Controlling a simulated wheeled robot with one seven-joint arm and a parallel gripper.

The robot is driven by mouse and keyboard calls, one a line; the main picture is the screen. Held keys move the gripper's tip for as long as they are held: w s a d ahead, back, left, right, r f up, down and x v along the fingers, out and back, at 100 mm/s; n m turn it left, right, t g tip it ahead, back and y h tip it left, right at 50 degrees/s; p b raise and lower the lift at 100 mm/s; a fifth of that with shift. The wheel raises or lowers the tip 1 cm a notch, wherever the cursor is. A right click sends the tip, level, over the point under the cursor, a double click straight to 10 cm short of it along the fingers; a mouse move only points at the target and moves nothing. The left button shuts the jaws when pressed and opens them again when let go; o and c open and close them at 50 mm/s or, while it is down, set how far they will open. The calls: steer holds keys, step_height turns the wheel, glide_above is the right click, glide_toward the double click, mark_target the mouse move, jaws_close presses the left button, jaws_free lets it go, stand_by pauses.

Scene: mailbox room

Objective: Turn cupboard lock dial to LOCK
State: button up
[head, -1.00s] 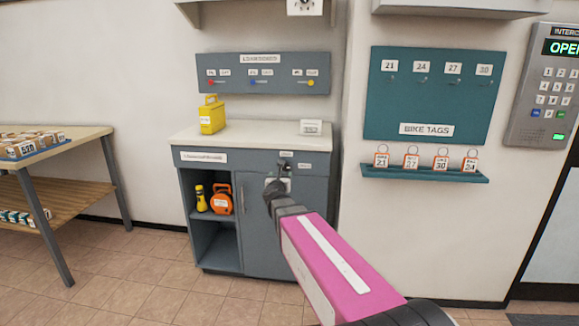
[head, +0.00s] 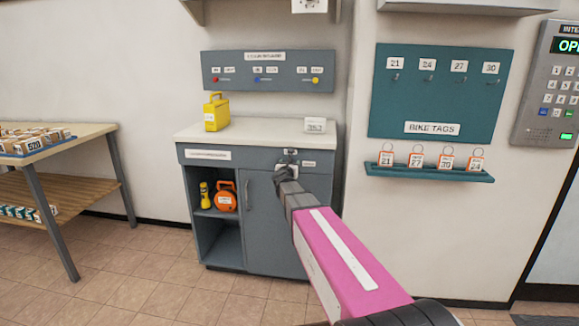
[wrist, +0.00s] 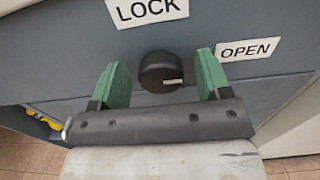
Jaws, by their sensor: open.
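The black lock dial (wrist: 160,72) sits on the grey cupboard (head: 275,222) front in the wrist view. A light mark on it points right, roughly toward the OPEN label (wrist: 248,49). The LOCK label (wrist: 147,11) is above the dial. My gripper (wrist: 163,74) is open, with one green finger on each side of the dial; gaps show between the fingers and the dial. In the head view my gripper (head: 286,163) is at the cupboard's upper right and hides the dial.
A yellow box (head: 216,113) and a small white sign (head: 315,125) stand on the cupboard top. An orange item (head: 226,197) and a yellow torch (head: 204,194) are in the open shelf. A wooden table (head: 70,142) is at left, a bike tag tray (head: 430,174) at right.

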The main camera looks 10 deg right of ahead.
steer(key=c, duration=0.9)
steer(key=shift+a+f+n, duration=0.1)
steer(key=shift+f+n, duration=0.05)
steer(key=shift+n, duration=4.3)
steer(key=shift+a+f+n, duration=0.1)
steer(key=shift+n, duration=4.35)
